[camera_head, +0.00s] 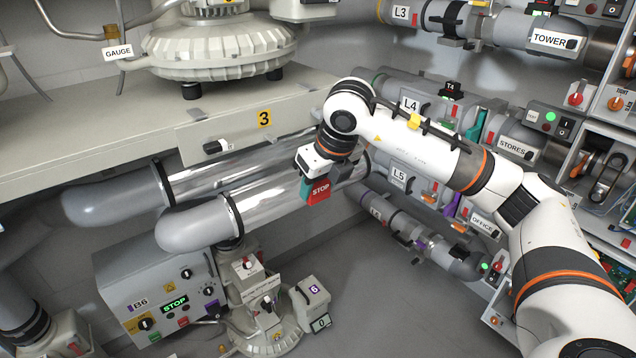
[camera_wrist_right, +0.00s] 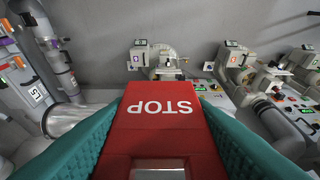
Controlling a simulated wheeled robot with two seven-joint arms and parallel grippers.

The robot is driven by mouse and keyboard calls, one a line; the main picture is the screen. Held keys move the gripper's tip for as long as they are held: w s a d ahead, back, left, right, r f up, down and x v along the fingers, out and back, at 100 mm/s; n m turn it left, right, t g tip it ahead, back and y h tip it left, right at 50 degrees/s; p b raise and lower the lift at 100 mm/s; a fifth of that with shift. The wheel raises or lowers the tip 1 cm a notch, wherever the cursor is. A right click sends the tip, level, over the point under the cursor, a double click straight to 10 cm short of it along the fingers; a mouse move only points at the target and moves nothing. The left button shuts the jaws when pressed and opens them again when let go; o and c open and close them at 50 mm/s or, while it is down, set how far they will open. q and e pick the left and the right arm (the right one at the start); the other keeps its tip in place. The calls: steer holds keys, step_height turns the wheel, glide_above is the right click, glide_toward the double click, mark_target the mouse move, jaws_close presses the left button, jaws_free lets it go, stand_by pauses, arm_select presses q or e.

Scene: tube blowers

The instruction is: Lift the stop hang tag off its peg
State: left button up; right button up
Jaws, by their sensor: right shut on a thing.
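The red stop hang tag (camera_head: 319,192) has white STOP lettering and is in the teal fingers of my right gripper (camera_head: 313,186), in front of the shiny pipes. In the right wrist view the tag (camera_wrist_right: 165,125) fills the space between the two teal fingers, its lettering upside down. The right gripper is shut on it. I cannot make out a peg at the tag in either view, so I cannot tell whether the tag touches one. My left gripper is not in view.
A grey bench (camera_head: 150,130) with a drawer marked 3 is left of my right arm. Large shiny pipes (camera_head: 270,205) run below it. A control box (camera_head: 160,290) with a green STOP display stands at lower left. Labelled tubes L4 (camera_head: 408,92) and L5 are behind my arm. Floor at centre is open.

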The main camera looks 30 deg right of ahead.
steer(key=s+b, duration=0.2)
steer(key=s, duration=0.5)
steer(key=shift+d+b, duration=0.25)
steer(key=shift+b, duration=0.05)
stand_by(0.8)
steer(key=shift+f, duration=0.1)
stand_by(0.4)
